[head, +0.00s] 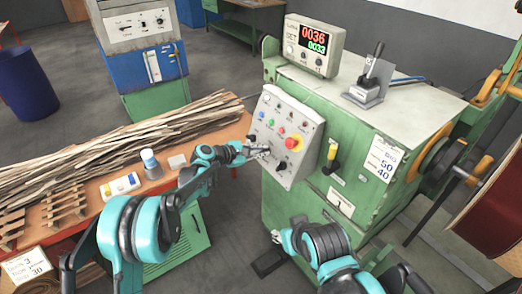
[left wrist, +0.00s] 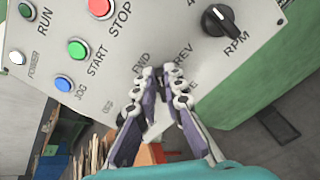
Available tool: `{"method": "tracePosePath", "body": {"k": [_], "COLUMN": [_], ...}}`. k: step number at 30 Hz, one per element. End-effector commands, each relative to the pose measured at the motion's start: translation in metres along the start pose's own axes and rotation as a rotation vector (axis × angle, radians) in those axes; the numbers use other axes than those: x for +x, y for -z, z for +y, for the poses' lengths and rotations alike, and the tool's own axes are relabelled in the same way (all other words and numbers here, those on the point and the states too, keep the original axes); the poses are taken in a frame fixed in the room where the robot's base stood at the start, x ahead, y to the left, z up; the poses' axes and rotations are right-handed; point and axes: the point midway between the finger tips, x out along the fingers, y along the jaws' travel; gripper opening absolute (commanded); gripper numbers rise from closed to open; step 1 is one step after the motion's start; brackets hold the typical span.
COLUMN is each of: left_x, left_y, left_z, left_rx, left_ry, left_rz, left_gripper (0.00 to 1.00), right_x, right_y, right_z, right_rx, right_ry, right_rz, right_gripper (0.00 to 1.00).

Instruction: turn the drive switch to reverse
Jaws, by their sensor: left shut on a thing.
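The grey control panel (head: 312,134) is on the front of the green machine. In the left wrist view the panel (left wrist: 165,25) carries the FWD (left wrist: 142,62) and REV (left wrist: 184,57) labels, one on either side of my left fingertips (left wrist: 161,77). The drive switch is hidden behind the fingers, so its pointing direction cannot be seen. My left gripper (head: 260,151) is at the lower left of the panel in the head view, its fingers close together on the switch. My right gripper (head: 283,238) is low in front of the machine, away from the panel; its jaws are unclear.
The black RPM knob (left wrist: 220,20) is right of the left fingers, with START (left wrist: 77,49), JOG (left wrist: 63,83) and STOP (left wrist: 99,7) buttons to the left. A red emergency button (head: 294,143) and yellow-handled lever (head: 331,156) are nearby. An orange table (head: 90,212) holds wooden strips.

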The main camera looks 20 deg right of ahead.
Motion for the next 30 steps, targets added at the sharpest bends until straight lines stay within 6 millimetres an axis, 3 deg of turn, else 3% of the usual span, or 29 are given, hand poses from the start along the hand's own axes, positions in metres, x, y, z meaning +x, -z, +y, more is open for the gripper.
{"method": "tracePosePath", "body": {"k": [18, 30], "left_x": [0.001, 0.001], "left_y": [0.002, 0.005], "left_z": [-0.01, -0.013], "left_rx": [0.575, 0.828], "left_ry": [-0.004, -0.006], "left_rz": [-0.001, -0.001], "left_gripper": [0.0, 0.0], "right_x": [0.002, 0.003], "right_y": [-0.001, -0.002], "right_z": [0.0, 0.0], "right_rx": [0.0, 0.0], "right_ry": [0.0, 0.0], "right_rz": [0.0, 0.0], "right_gripper": [0.4, 0.4]}}
